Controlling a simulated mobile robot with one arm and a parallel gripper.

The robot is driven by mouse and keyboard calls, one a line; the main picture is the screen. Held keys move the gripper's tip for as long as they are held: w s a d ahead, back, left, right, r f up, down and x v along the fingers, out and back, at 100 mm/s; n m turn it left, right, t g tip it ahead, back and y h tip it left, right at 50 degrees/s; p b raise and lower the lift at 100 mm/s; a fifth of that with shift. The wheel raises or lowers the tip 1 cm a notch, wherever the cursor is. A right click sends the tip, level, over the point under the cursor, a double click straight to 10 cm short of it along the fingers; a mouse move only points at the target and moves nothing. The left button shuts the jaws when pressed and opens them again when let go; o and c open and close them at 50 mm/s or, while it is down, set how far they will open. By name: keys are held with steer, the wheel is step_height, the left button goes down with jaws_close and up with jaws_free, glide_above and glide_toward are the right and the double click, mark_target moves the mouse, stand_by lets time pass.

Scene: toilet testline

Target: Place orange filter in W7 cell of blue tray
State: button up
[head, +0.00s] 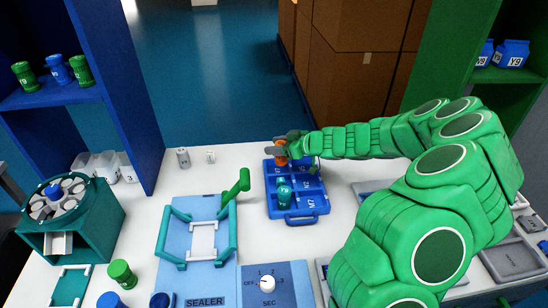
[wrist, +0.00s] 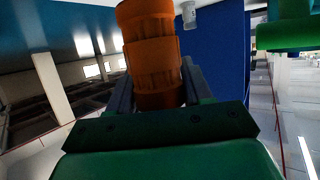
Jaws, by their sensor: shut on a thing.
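My gripper (head: 284,149) is shut on the orange filter (head: 279,153), at the far left part of the blue tray (head: 297,218). In the wrist view the orange filter (wrist: 152,55) stands between the two grey fingers of my gripper (wrist: 152,85). A teal bottle (head: 284,193) stands in a cell of the left column. My gripper and wrist hide the tray's far cells. I cannot tell whether the filter touches the tray.
A blue sealer (head: 202,240) with a teal frame and raised green handle (head: 238,185) stands left of the tray. A control box (head: 290,285) is in front. A teal centrifuge-like machine (head: 72,215) is at the left. Bare white table surrounds the tray on its left.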

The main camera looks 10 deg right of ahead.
steer(key=shift+w+a+f, duration=0.1)
steer(key=shift+w+f, duration=1.1)
steer(key=shift+f, duration=0.25)
steer(key=shift+w+a+f, duration=0.1)
steer(key=shift+w+f, duration=1.05)
steer(key=shift+f, duration=1.95)
steer(key=o, duration=1.1)
steer(key=shift+f, duration=0.1)
steer(key=shift+c, duration=0.2)
steer(key=shift+w, duration=0.1)
